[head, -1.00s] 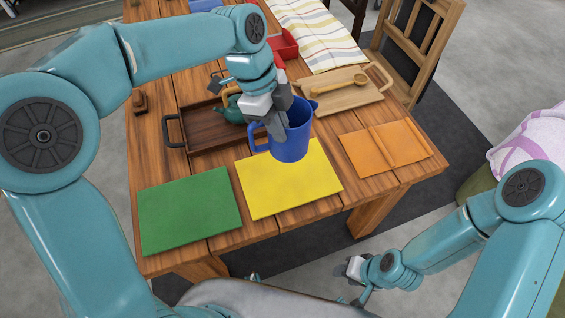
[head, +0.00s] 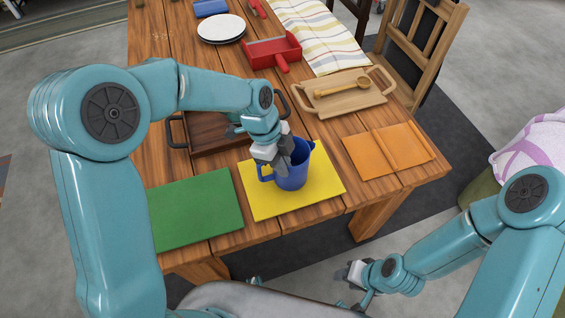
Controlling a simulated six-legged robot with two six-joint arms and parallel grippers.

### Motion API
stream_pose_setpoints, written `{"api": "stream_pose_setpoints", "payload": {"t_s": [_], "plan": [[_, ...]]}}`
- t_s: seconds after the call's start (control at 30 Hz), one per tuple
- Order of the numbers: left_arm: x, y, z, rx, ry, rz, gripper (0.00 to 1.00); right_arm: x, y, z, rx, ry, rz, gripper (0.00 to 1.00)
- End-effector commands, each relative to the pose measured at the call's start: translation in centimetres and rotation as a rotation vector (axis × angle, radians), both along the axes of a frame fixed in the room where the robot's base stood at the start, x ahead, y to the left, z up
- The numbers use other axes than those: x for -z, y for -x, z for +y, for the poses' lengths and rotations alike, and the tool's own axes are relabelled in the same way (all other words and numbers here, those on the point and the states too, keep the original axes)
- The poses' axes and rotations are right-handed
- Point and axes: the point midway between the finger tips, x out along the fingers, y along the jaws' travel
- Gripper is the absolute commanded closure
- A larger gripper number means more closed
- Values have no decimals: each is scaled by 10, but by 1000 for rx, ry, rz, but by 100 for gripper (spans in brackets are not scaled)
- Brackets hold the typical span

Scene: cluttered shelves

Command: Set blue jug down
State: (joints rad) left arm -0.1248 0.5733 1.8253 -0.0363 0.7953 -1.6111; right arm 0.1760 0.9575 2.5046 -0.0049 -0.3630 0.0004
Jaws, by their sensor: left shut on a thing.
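A green mat (head: 195,208) lies left and an orange folded mat (head: 390,150) right. Behind are a dark wooden tray (head: 205,143), a light tray (head: 355,101) with a wooden spoon (head: 340,86), a red dustpan (head: 272,52) and white plates (head: 221,28). A chair stands at the back right.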

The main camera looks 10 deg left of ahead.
Motion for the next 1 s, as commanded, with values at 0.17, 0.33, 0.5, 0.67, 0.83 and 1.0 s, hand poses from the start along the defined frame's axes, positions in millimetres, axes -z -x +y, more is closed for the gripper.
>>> {"api": "stream_pose_setpoints", "payload": {"t_s": [0.17,0.33,0.5,0.67,0.83,1.0], "plan": [[4,0,0,0,0,0,89,5,0,0,0,0,0,57],[3,0,0,0,0,0,66,4,0,0,0,0,0,57],[2,0,0,0,0,0,66,3,0,0,0,0,0,57],[-9,-1,3,-1,1,-4,66,0,0,0,0,0,0,57],[-45,-4,14,-2,0,-7,66,0,0,0,0,0,0,57],[-82,-5,26,-2,0,-6,66,-1,0,0,0,0,0,57]]}}
